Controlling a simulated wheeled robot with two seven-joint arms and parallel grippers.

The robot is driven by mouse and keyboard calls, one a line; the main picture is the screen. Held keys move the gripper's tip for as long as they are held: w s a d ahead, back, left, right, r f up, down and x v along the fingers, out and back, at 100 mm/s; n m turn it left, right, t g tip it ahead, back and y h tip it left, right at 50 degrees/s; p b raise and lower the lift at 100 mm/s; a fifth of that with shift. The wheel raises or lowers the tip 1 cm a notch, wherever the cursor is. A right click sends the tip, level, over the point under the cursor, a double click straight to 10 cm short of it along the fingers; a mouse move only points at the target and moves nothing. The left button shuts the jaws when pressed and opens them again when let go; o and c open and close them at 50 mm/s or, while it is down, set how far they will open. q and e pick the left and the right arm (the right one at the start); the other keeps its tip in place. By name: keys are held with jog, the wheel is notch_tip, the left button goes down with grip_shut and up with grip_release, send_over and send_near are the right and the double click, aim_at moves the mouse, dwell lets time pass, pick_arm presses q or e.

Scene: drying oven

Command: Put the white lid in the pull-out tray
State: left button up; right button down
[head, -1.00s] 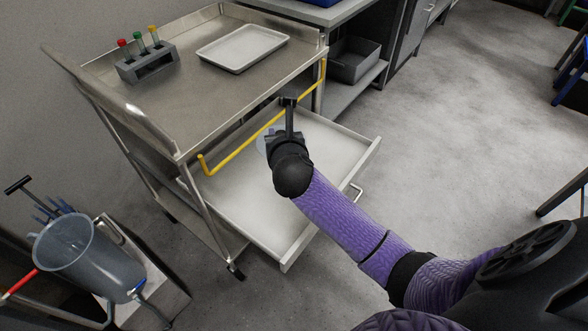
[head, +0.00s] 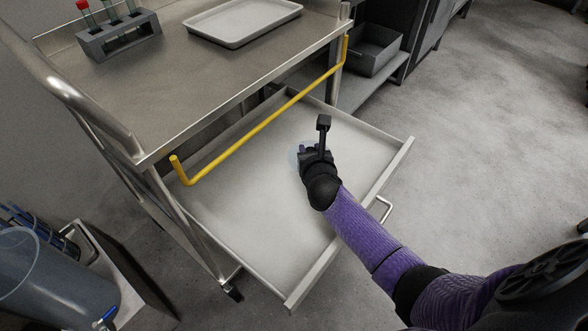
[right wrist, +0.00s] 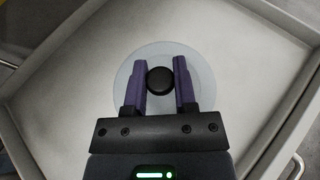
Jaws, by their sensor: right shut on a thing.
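The white lid (right wrist: 160,53) is a pale, translucent round disc with a black knob (right wrist: 160,80). My right gripper (right wrist: 160,82) is shut on the knob, with one finger on each side. In the head view only a sliver of the lid (head: 295,154) shows at the left of my right gripper (head: 307,152). The lid is over the floor of the pull-out tray (head: 245,215), inside its walls. I cannot tell whether it touches the floor. The tray is pulled out and otherwise looks empty. My left gripper is not in view.
A yellow rail (head: 262,122) runs along the cart's edge above the tray's back. The cart top (head: 160,85) carries a tube rack (head: 120,38) and a shallow white tray (head: 243,22). A grey bucket (head: 60,285) stands at the lower left. Free floor lies at the right.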

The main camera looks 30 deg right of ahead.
notch_tip(320, 180, down, 9)
jog(key=b, duration=0.6)
jog(key=shift+f, duration=0.2)
jog(key=shift+r, duration=0.4)
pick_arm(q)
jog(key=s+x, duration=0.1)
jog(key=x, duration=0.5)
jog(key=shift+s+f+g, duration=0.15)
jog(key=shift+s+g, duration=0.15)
pick_arm(e)
jog(key=shift+f, duration=0.1)
jog(key=c, duration=0.8)
grip_release()
jog(key=shift+f, duration=0.1)
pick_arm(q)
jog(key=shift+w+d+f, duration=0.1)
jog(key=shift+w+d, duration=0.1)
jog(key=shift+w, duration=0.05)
pick_arm(e)
jog(key=o, duration=0.4)
